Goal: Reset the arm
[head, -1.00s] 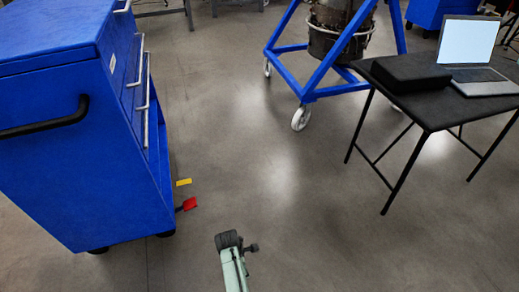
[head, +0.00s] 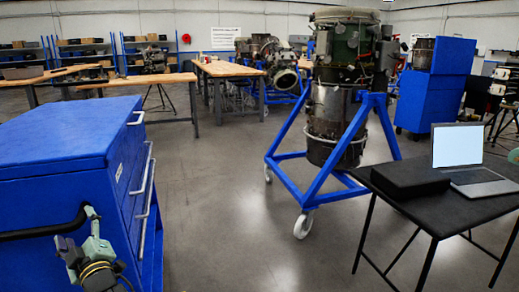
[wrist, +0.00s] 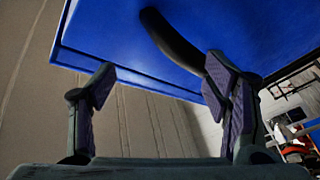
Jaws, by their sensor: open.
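My gripper (wrist: 160,70) shows in the wrist view with its two dark fingers spread wide apart and nothing held between them. The black bar handle (wrist: 172,38) of the blue tool cabinet (wrist: 95,45) passes behind the right finger; I cannot tell whether they touch. In the head view my pale green arm shows at the lower left, in front of the cabinet (head: 50,140) and close to the right end of its handle (head: 35,233). The fingers are not clear in that view.
A black table (head: 440,222) with a laptop (head: 460,160) and a black case (head: 408,178) stands at the right. A turbine on a blue wheeled stand (head: 315,190) is behind it. Wooden workbenches (head: 225,68) stand at the back. The middle floor is clear.

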